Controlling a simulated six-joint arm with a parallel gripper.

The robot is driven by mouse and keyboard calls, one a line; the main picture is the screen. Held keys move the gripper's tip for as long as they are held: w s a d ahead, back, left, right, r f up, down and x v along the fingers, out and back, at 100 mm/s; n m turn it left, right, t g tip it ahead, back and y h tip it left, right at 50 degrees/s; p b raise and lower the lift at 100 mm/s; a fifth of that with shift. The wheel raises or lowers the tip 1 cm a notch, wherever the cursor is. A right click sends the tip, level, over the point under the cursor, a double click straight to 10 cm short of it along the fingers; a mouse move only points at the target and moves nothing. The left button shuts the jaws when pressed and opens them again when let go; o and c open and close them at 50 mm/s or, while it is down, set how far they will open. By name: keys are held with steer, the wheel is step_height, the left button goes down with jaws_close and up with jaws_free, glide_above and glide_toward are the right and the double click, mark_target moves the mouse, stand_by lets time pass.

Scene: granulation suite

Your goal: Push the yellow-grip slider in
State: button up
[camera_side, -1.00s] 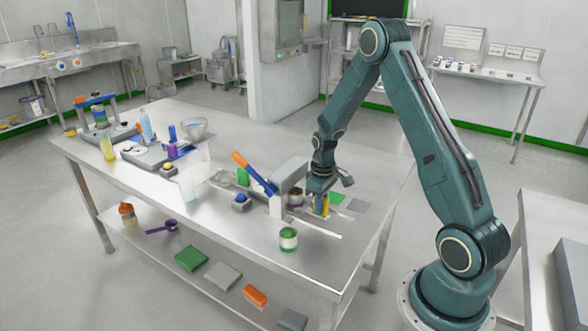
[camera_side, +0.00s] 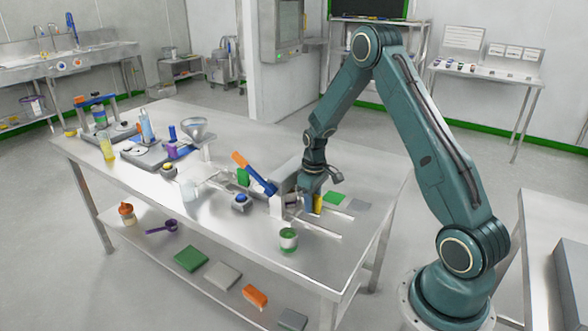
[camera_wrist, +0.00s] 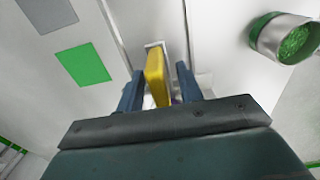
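The yellow grip (camera_side: 318,204) of the slider stands upright on the near-right part of the steel table, just right of the grey press-like housing (camera_side: 284,182) with the blue-and-orange lever (camera_side: 252,172). My gripper (camera_side: 311,202) points down at the yellow grip, close to the housing. In the wrist view the yellow grip (camera_wrist: 156,76) stands between the two blue fingers of my gripper (camera_wrist: 158,85). The fingers are apart, with a narrow gap beside the grip; contact is unclear. The slider's far end is hidden by the housing and gripper.
A cup with green contents (camera_side: 288,239) stands near the table's front edge, also in the wrist view (camera_wrist: 288,38).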

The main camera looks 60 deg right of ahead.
steer(key=shift+r, duration=0.1)
step_height(320, 180, up, 14)
steer(key=shift+f, duration=0.2)
stand_by(0.5)
steer(key=s+a+r+t, duration=0.3)
steer(key=s+a+r, duration=0.4)
steer(key=a+r, duration=0.55)
steer(key=s+a+r+t, duration=0.1)
steer(key=s+a, duration=0.3)
steer(key=s, duration=0.3)
steer(key=s+a+r+t, duration=0.1)
steer(key=s+a, duration=0.4)
steer(key=s, duration=0.3)
steer(key=shift+r+t, duration=0.2)
steer(key=shift+t, duration=0.1)
